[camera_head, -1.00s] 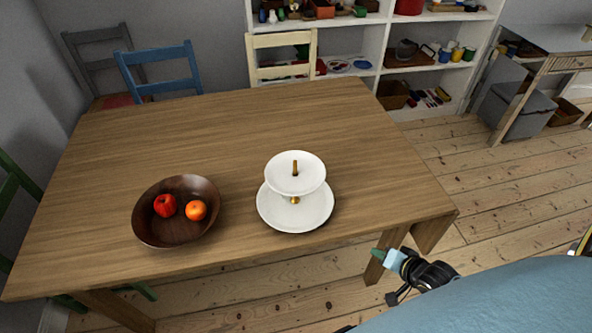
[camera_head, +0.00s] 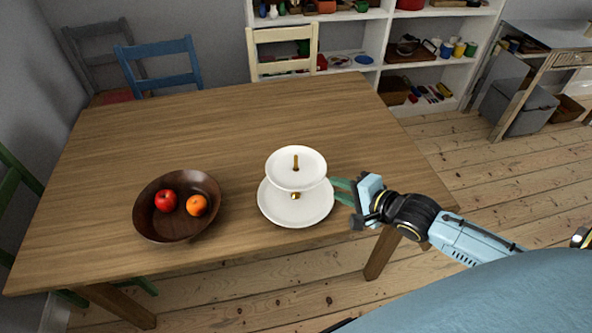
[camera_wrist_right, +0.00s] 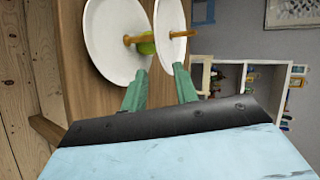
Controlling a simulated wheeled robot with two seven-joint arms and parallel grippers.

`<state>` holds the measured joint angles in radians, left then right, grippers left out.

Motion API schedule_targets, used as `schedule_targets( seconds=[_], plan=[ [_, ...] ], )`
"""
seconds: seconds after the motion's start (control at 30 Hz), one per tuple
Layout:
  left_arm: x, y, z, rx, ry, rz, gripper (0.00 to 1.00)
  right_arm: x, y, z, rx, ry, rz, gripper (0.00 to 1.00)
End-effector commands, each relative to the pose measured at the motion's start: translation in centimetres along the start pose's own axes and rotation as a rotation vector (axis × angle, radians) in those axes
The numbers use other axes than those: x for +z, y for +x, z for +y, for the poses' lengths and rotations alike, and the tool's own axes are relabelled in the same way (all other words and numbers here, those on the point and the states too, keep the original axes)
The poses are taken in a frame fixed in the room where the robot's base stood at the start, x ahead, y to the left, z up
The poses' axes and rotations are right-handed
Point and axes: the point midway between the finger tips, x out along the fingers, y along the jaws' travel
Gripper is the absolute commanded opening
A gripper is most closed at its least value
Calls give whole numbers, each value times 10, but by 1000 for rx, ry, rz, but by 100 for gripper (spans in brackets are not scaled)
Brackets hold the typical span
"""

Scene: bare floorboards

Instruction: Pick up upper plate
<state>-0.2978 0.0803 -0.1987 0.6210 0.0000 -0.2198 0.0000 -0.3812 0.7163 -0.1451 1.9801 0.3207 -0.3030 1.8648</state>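A two-tier white stand with a brass rod is on the wooden table in the head view. Its upper plate (camera_head: 283,173) is the smaller one and sits above the larger lower plate (camera_head: 297,211). In the right wrist view the upper plate (camera_wrist_right: 172,24) and lower plate (camera_wrist_right: 112,40) stand ahead of the fingers. My right gripper (camera_head: 337,191) is open, with its green fingertips close to the right side of the stand. In the wrist view its fingers (camera_wrist_right: 158,85) are apart, with nothing between them. My left gripper is out of view.
A dark brown bowl (camera_head: 150,226) with a red apple (camera_head: 165,201) and an orange (camera_head: 197,205) stands left of the stand. The far part of the table (camera_head: 220,125) is clear. Chairs and a white shelf (camera_head: 368,65) stand behind.

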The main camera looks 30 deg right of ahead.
Motion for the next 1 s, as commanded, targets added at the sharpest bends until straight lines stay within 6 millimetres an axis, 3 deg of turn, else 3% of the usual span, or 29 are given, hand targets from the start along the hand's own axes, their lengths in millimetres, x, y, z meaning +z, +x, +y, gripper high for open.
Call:
schedule_targets(
  seconds=[0.27, 0.63, 0.97, 1.0],
  plan=[
    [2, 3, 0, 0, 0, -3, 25, 0, 16, 0, 0, -1, 0, 30],
    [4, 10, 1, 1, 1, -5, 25, -1, 59, -2, 0, -2, 0, 30],
    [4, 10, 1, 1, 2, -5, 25, 0, 64, -2, 1, -2, -1, 30],
    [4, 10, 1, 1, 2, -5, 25, 0, 64, -2, 1, -2, -1, 26]
  ],
)
